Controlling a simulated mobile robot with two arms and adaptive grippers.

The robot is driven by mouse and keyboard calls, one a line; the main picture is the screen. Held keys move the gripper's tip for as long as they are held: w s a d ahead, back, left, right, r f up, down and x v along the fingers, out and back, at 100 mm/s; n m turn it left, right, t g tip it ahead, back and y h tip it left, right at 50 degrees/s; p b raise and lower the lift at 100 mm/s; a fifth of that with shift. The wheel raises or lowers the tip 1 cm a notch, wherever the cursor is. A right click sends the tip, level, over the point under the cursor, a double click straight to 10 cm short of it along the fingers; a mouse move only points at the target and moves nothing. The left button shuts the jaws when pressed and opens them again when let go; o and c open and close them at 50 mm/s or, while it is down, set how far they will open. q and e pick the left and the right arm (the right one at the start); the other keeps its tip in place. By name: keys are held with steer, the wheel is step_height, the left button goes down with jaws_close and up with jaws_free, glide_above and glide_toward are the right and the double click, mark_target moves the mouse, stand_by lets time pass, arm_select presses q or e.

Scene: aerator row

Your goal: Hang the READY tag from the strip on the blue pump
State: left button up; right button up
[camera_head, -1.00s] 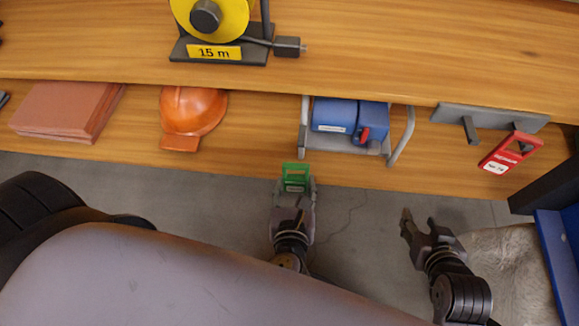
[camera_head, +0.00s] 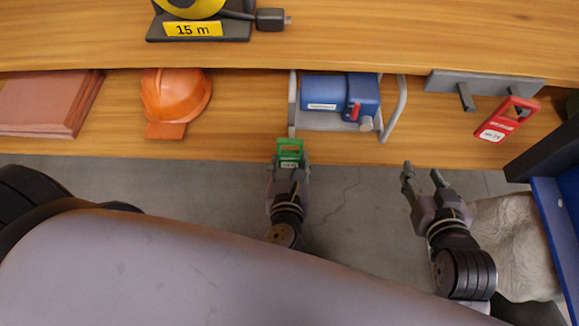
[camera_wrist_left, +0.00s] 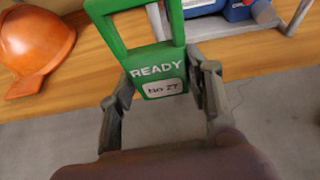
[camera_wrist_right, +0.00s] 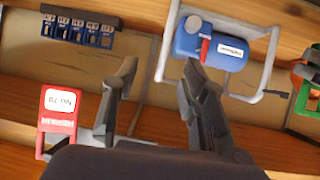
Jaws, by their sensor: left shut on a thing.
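A green READY tag (camera_head: 290,150), marked No 27, is held upright in my left gripper (camera_head: 289,163), in front of the shelf edge. In the left wrist view the tag (camera_wrist_left: 158,71) sits between both fingers, with its open loop upward. The blue pump (camera_head: 325,92) stands in a grey tubular frame on the lower shelf, behind and to the right of the tag, apart from it. It has a red lever (camera_head: 355,111). My right gripper (camera_head: 422,172) is open and empty, lower right of the pump.
A red tag (camera_head: 508,119) hangs from a grey hook rail (camera_head: 483,88) at right. An orange helmet (camera_head: 176,98) and brown-red slabs (camera_head: 45,102) lie on the lower shelf. A yellow reel (camera_head: 195,29) stands on the upper board, which overhangs the pump.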

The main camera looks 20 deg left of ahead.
arm_select(q)
steer(key=shift+w+a, duration=0.25)
steer(key=shift+w, duration=0.55)
steer(key=shift+w+a+b, duration=0.2)
steer(key=shift+w+b, duration=0.25)
steer(key=shift+w, duration=0.35)
arm_select(e)
steer(key=shift+w+a+r+t+y+b, duration=0.7)
steer(key=shift+w+a+r+t+y, duration=0.8)
steer(key=shift+r+t, duration=2.6)
arm_select(q)
steer(key=shift+p+x, duration=0.8)
steer(key=shift+x, duration=1.45)
arm_select(e)
steer(key=shift+s+d+f+g+h, duration=0.15)
steer(key=shift+d+f+g+h, duration=0.2)
steer(key=shift+f+g, duration=0.6)
steer(key=shift+s+d+f+g+h, duration=0.15)
steer(key=shift+d+f+g+h, duration=0.25)
steer(key=shift+f+g, duration=0.5)
steer(key=shift+s+d+f+g+h, duration=0.2)
steer(key=shift+f+g+h, duration=0.35)
steer(key=shift+g, duration=0.7)
arm_select(q)
steer(key=shift+r, duration=0.15)
arm_select(e)
steer(key=shift+f, duration=0.1)
